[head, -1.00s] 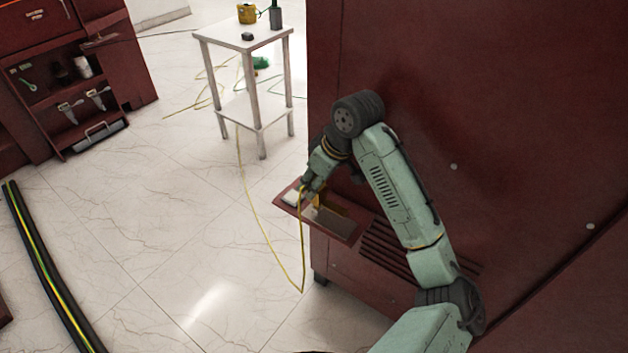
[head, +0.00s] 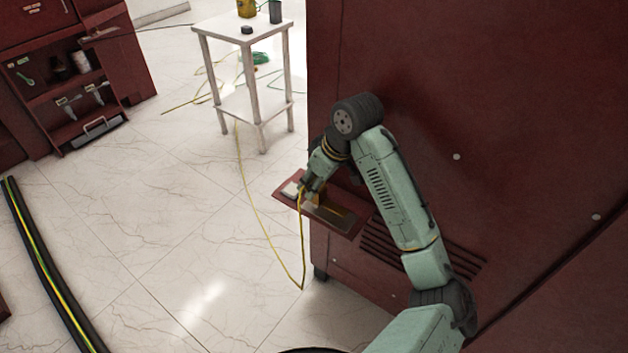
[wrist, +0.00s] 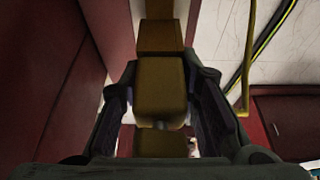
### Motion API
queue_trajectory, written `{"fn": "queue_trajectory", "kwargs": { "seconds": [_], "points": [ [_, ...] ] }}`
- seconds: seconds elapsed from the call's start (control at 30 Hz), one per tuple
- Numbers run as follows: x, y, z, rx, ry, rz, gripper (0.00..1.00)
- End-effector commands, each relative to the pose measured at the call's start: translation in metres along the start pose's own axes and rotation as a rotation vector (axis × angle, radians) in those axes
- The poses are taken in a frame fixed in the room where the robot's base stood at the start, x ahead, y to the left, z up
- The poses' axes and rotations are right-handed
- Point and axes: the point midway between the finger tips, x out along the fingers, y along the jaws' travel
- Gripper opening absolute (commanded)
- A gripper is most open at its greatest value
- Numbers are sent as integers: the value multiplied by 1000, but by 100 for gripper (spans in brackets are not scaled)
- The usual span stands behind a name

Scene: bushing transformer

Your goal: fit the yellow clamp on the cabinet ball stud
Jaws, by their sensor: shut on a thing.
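The yellow clamp (wrist: 160,92) is between the two fingers of my gripper (wrist: 160,100) in the wrist view, and the gripper is shut on it. In the head view my gripper (head: 309,190) is low at the left edge of the dark red cabinet (head: 500,100), over a small red ledge (head: 352,234). A yellow cable (head: 303,250) hangs down from beside the gripper. I cannot make out the ball stud; the gripper and clamp may hide it.
Several dark slots (head: 420,250) are in the cabinet beside the ledge. A white stand (head: 240,32) is behind, with small items on top. A red tool cabinet (head: 75,75) is at the far left. Thick dark cables (head: 45,260) lie on the floor, which is otherwise largely clear.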

Motion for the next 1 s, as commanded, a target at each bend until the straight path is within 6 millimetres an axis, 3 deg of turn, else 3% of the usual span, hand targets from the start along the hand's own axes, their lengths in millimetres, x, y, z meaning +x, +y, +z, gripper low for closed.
{"fn": "queue_trajectory", "kwargs": {
  "seconds": [1.0],
  "points": [
    [4, 0, 2, 0, 1, 0, 2]
  ]
}}
